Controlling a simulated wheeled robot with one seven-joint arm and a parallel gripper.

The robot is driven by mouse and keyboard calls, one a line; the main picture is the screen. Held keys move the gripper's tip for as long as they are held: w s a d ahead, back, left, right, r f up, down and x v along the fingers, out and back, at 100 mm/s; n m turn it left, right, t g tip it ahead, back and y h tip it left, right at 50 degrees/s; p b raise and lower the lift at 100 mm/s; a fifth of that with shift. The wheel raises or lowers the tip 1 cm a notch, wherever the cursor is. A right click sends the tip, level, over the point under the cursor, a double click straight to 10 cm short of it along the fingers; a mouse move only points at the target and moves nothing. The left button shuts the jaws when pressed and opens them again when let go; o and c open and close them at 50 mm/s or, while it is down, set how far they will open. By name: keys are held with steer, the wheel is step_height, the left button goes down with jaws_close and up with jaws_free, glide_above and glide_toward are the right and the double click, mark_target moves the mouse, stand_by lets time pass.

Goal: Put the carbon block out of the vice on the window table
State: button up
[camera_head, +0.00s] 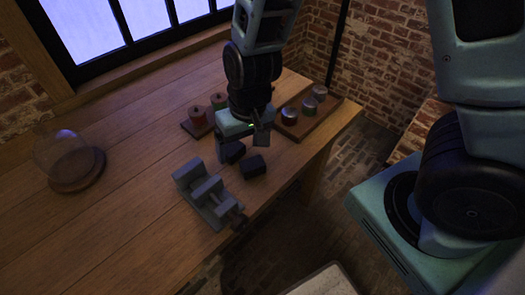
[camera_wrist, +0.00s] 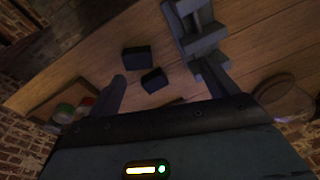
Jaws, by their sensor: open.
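Two black blocks lie on the wooden window table (camera_head: 130,190), outside the grey vice (camera_head: 208,195). One block (camera_head: 253,167) is nearer the table's front edge; the other (camera_head: 236,152) is close beside it, partly beneath my gripper. My gripper (camera_head: 242,146) is open and empty, above the table just behind the blocks. In the wrist view, one block (camera_wrist: 154,80) shows between my fingers (camera_wrist: 167,86), and the larger-looking block (camera_wrist: 138,58) is farther up. The vice also shows there (camera_wrist: 195,32), near my right finger. I see no block between its jaws.
A board (camera_head: 325,112) with several small jars stands right of my gripper, near the table's right end. A glass dome (camera_head: 62,155) stands at the left. The table between dome and vice is clear.

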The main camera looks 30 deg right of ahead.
steer(key=s+a+r+n, duration=0.2)
steer(key=s+r+n, duration=0.5)
steer(key=s+r, duration=0.5)
steer(key=s, duration=0.2)
steer(key=shift+s+r+g, duration=0.3)
steer(key=shift+g, duration=0.1)
